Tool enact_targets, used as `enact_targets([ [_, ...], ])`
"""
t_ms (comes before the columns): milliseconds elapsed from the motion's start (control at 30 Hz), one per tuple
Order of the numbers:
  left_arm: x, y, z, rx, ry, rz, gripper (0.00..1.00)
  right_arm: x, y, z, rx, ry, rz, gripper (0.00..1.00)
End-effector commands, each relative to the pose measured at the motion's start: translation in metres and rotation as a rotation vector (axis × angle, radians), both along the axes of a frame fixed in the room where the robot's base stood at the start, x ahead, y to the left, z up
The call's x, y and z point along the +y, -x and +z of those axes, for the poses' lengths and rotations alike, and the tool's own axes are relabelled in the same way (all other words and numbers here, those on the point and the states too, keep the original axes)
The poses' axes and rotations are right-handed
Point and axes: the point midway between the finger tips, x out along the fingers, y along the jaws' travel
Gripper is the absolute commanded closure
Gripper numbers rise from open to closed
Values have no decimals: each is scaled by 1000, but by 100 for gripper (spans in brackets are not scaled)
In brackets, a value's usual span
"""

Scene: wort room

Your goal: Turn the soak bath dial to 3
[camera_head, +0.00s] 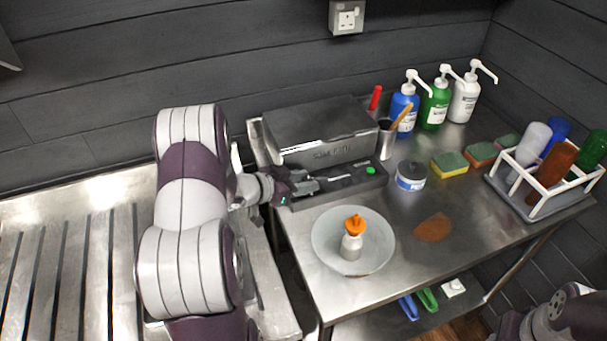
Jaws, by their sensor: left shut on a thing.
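The soak bath (320,130) is a dark grey box with lettering on its front, standing at the back left of the steel table. A low black control panel (345,186) runs along its front, with a green button (371,170) towards its right end. My left gripper (303,186) reaches in from the left and is shut at the left part of this panel, where the dial appears to be. The gripper hides the dial, so its setting cannot be read. My right gripper is out of view; only part of my right arm shows at the bottom right.
A grey plate (325,241) with an orange-topped bottle (352,242) stands in front of the panel. A round tub (411,176), sponges (450,163), pump bottles (436,104) and a white bottle rack (535,207) stand to the right. A brown stain (433,228) marks the tabletop.

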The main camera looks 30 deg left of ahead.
Motion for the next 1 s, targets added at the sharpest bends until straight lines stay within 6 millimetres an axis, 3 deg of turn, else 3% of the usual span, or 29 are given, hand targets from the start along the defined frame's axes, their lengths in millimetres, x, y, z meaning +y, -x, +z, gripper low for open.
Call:
enact_targets([
  [233, 2, -1, 1, -1, -1, -99, 95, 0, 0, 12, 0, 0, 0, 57],
  [833, 2, -1, 0, 0, -1, -137, 95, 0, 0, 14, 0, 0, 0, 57],
  [867, 2, -1, 0, 0, -1, -137, 55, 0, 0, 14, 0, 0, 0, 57],
  [900, 2, -1, 0, 0, -1, -137, 42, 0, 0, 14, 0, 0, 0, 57],
  [1000, 2, -1, 0, 0, -1, -137, 40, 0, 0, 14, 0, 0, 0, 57],
])
